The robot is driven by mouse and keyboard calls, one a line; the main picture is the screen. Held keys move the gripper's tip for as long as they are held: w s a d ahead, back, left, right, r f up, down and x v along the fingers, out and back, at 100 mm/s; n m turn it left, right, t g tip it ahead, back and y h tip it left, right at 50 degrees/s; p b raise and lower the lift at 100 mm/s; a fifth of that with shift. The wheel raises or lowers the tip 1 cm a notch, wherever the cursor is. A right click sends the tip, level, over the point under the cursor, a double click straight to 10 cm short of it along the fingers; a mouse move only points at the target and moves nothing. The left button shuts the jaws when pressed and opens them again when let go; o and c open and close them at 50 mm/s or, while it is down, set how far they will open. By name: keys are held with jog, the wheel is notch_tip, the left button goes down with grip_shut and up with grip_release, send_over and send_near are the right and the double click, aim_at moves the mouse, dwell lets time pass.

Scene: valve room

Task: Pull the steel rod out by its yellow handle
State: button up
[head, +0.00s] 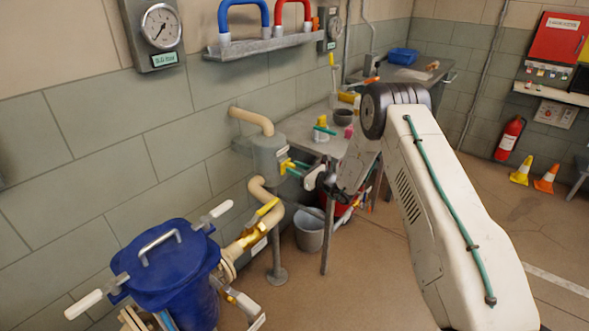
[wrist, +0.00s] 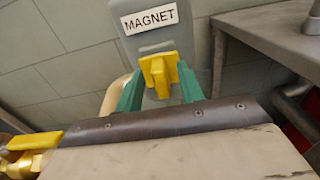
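The yellow handle (wrist: 160,72) is on the front of a grey housing labelled MAGNET (wrist: 152,22) in the wrist view. In the head view the handle (head: 285,163) shows small at the right side of the grey housing (head: 266,150) on the wall. My gripper (wrist: 157,80) has its two green fingers apart, one to the left and one to the right of the handle. It also shows in the head view (head: 293,168), reaching the handle from the right. I cannot tell whether the fingers touch the handle. No steel rod shows outside the housing.
A blue-lidded vessel (head: 170,262) and brass pipework with a yellow lever (head: 266,207) stand left of my arm. A workbench (head: 325,147) with small items is behind the gripper. A grey bucket (head: 309,232) stands below.

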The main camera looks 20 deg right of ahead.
jog(key=shift+w+a, duration=0.3)
jog(key=shift+w, duration=0.1)
grip_shut()
jog(key=shift+s+d, duration=0.1)
jog(key=v, duration=1.8)
jog(key=shift+s, duration=0.1)
grip_release()
jog(key=shift+d, duration=0.1)
